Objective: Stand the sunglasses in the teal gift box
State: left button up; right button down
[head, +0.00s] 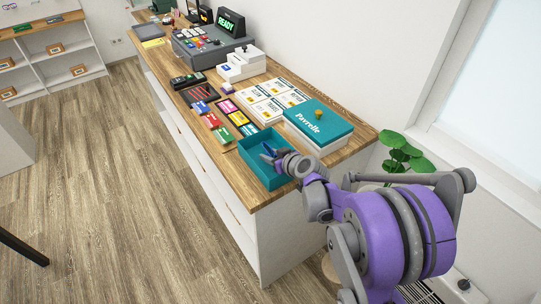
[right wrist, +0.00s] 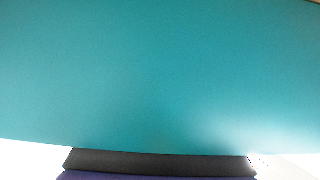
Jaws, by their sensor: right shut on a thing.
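The teal gift box (head: 250,172) stands open at the near end of the wooden counter. My right gripper (head: 271,153) reaches over its right side from the right, with its tips inside the opening. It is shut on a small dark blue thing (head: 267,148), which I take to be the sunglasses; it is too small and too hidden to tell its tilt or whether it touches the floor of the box. In the right wrist view a plain teal surface (right wrist: 160,70) fills the picture, and the sunglasses cannot be made out. My left gripper is not in view.
A teal-topped white box (head: 320,118) stands just behind the gift box. White cards (head: 270,100), small coloured boxes (head: 225,134), a white device (head: 240,64) and a cash register (head: 205,45) crowd the counter. A plant (head: 403,152) stands beyond the right end.

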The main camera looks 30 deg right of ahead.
jog(key=shift+f, duration=0.1)
jog(key=shift+c, duration=2.2)
grip_release()
jog(key=shift+s+r, duration=0.2)
jog(key=shift+r, duration=0.1)
jog(key=p+v, duration=0.1)
jog(key=v, duration=1)
jog(key=shift+s+r, duration=0.1)
jog(key=shift+s, duration=0.15)
